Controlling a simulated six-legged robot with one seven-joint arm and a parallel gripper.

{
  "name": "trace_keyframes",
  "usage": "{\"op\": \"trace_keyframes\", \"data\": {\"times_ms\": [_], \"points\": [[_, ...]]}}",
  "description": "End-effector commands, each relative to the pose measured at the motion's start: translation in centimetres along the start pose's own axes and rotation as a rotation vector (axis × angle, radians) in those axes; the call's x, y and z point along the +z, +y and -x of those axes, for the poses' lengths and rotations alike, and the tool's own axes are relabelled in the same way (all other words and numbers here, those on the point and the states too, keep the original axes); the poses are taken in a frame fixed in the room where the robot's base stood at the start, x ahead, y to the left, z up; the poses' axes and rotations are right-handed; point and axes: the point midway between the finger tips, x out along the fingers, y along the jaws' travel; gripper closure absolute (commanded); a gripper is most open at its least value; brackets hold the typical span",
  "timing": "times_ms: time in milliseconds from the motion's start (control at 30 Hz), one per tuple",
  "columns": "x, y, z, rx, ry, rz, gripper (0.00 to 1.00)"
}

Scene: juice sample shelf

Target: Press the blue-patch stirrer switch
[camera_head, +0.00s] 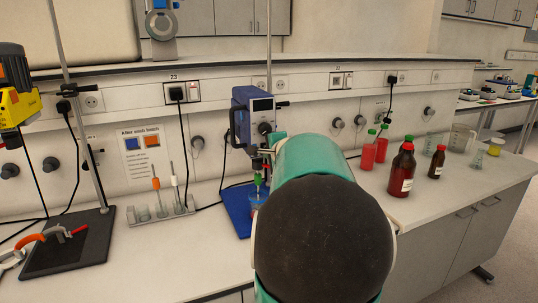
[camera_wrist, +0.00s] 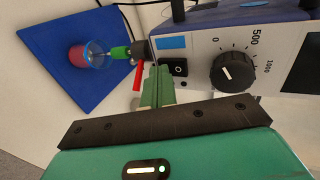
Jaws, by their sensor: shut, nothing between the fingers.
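The stirrer (camera_head: 251,112) is a dark blue-grey unit on a stand in the middle of the head view. In the wrist view its white front panel shows a blue patch (camera_wrist: 171,42), with the black rocker switch (camera_wrist: 177,68) beside it. A round black speed knob (camera_wrist: 232,71) sits to the right of the switch. My gripper (camera_wrist: 158,76) is shut and empty, its green fingertips just left of and below the switch. I cannot tell whether they touch it. In the head view my arm hides the gripper.
The blue stirrer base (camera_head: 236,209) carries a beaker (camera_wrist: 86,54) with red liquid, below a green-and-black stirring shaft fitting (camera_wrist: 121,52). Brown bottles (camera_head: 402,170) stand to the right of my arm. A tube rack (camera_head: 160,214) stands to the left.

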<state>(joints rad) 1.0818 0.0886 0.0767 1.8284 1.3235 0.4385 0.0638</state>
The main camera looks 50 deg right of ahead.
Motion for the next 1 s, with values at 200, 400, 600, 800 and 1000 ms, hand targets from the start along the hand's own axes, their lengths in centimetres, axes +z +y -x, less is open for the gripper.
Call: {"op": "trace_keyframes", "data": {"times_ms": [200,400,600,800,1000], "points": [[0.0,0.0,-0.1,0.001,0.0,-0.001,1.0],[0.0,-0.5,0.1,-0.001,0.0,0.0,1.0],[0.1,-1.6,0.6,-0.005,0.0,0.002,1.0],[0.1,-1.7,0.7,-0.005,0.0,0.001,1.0],[0.0,-1.5,0.6,-0.001,-0.001,0.0,1.0]]}}
